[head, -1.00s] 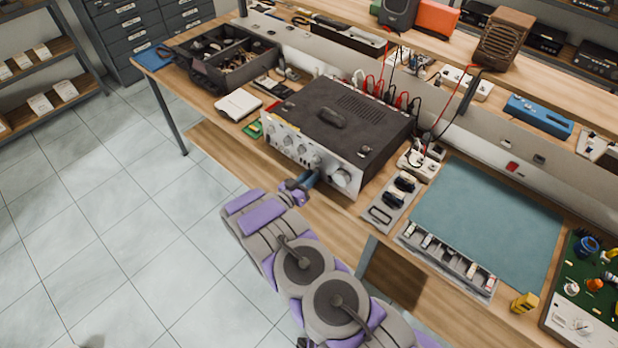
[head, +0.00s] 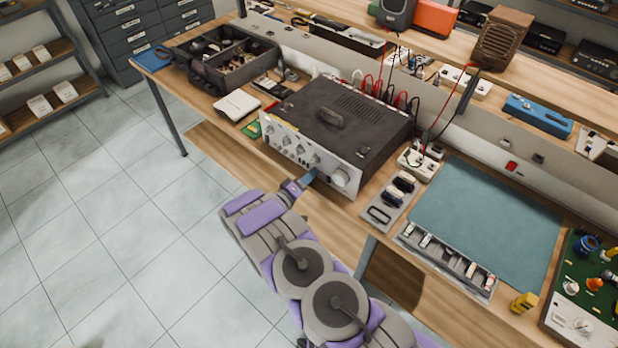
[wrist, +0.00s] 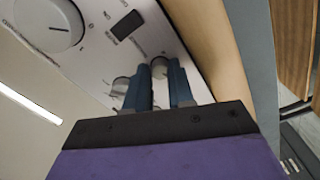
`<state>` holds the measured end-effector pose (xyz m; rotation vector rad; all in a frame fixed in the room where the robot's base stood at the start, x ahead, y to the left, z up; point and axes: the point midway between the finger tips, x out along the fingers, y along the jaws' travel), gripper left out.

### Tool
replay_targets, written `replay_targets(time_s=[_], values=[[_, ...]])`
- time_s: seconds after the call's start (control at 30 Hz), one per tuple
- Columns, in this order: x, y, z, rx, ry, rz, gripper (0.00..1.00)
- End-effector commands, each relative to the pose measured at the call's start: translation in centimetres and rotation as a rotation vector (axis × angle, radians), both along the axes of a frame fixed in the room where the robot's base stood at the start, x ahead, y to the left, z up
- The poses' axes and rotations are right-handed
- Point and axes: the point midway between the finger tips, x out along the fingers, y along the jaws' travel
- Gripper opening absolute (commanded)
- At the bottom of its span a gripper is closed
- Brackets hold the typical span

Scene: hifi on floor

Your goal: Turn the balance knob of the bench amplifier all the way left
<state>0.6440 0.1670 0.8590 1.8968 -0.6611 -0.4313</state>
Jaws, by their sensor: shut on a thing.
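The bench amplifier (head: 345,125) sits on the wooden bench, with a dark top and a silver front panel (head: 290,150) carrying several knobs. My gripper (head: 311,174) is at the right part of that panel, just left of the large knob (head: 341,177). In the wrist view my gripper's two blue fingers (wrist: 158,75) reach to the panel and are shut on a small silver knob (wrist: 159,66). The fingers hide part of it, and its label cannot be read. Another small knob (wrist: 121,85) shows beside the fingers. The large knob (wrist: 50,24) is at upper left there.
A grey tray (head: 392,202) with dark items lies right of the amplifier, and a teal mat (head: 488,222) beyond it. A white notebook (head: 237,104) and an open toolbox (head: 222,60) stand to the left. The floor before the bench is clear.

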Motion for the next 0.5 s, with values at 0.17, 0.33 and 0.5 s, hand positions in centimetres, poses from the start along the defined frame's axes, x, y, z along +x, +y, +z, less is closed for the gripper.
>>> replay_targets(time_s=[0.17, 0.33, 0.5], values=[[0.17, 0.45, 0.12, -0.073, 0.057, 0.012, 0.00], [0.16, 0.46, 0.09, -0.116, 0.091, 0.012, 0.00], [0.17, 0.47, 0.06, -0.136, 0.108, 0.012, 0.00]])
